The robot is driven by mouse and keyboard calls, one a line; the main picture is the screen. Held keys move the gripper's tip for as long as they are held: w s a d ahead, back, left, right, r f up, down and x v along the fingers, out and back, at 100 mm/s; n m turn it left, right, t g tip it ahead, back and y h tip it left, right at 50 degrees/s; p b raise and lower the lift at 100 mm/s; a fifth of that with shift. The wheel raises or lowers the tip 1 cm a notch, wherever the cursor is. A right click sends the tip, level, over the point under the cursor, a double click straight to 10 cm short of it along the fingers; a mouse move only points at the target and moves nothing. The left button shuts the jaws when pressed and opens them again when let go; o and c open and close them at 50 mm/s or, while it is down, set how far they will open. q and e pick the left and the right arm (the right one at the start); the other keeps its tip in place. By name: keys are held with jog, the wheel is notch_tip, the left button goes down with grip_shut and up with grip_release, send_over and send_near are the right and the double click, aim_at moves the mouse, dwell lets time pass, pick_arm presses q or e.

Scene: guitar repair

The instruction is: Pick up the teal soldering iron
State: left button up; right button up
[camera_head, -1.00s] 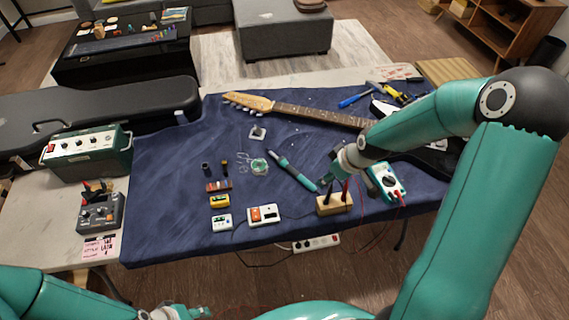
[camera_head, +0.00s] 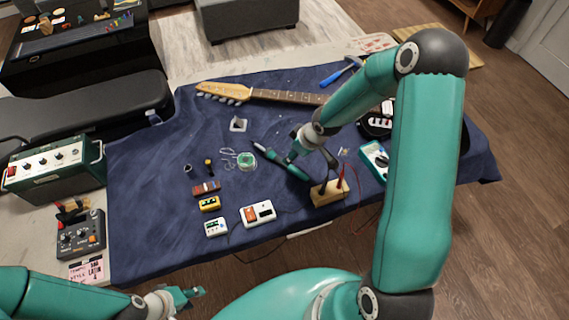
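The teal soldering iron (camera_head: 270,153) lies slantwise on the blue cloth near the middle of the table. One end points to the upper left and the other to the lower right. My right gripper (camera_head: 291,159) is low over the iron's lower-right half, pointing down. It partly covers the iron. At this size I cannot tell whether its fingers touch the iron or how far apart they are. My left gripper (camera_head: 192,297) is at the bottom left, in front of the table and away from the iron. Its fingers look apart with nothing between them.
A wooden block (camera_head: 329,194) with upright tools stands just right of the iron. A multimeter (camera_head: 375,160) lies beyond it. A wire coil (camera_head: 246,162) is left of the iron. A guitar neck (camera_head: 280,96) lies behind. The cloth (camera_head: 150,190) is clear at left.

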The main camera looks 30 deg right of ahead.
aim_at(290, 165)
jog(key=b+x, duration=0.1)
jog(key=x, duration=0.2)
jog(key=shift+w+a+f, duration=0.1)
jog(key=shift+f, duration=0.2)
jog(key=shift+b+x, duration=1.65)
jog(key=shift+x, duration=0.95)
pick_arm(q)
notch_tip(290, 165, down, 6)
jog(key=shift+r, duration=0.25)
pick_arm(e)
grip_shut()
